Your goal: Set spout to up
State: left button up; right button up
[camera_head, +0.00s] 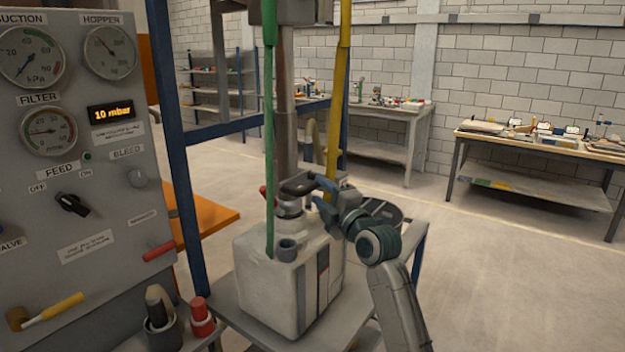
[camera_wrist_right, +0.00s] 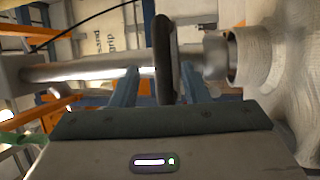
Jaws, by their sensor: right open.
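A pale canister (camera_head: 275,290) stands on a grey stand, with a metal neck on top. A dark, flat rounded part (camera_head: 298,185) sits above the neck; I cannot tell for sure that it is the spout. In the right wrist view this dark part (camera_wrist_right: 164,45) shows edge-on, beside the metal neck (camera_wrist_right: 213,57) and the canister (camera_wrist_right: 270,65). My right gripper (camera_head: 323,186) is at it from the right. Its fingers (camera_wrist_right: 160,88) are open, one on each side of the dark part, with gaps visible. My left gripper is out of view.
A green pole (camera_head: 269,130) and a yellow pole (camera_head: 338,100) rise close to the canister. A grey gauge panel (camera_head: 80,180) with a feed knob (camera_head: 72,204) fills the left. Red and black-topped holders stand at front left. The floor at right is clear.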

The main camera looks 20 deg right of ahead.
aim_at(316, 186)
jog(key=shift+p+x, duration=0.5)
jog(key=shift+x, duration=1.7)
jog(key=shift+f, duration=0.1)
jog(key=shift+c, duration=0.3)
grip_shut()
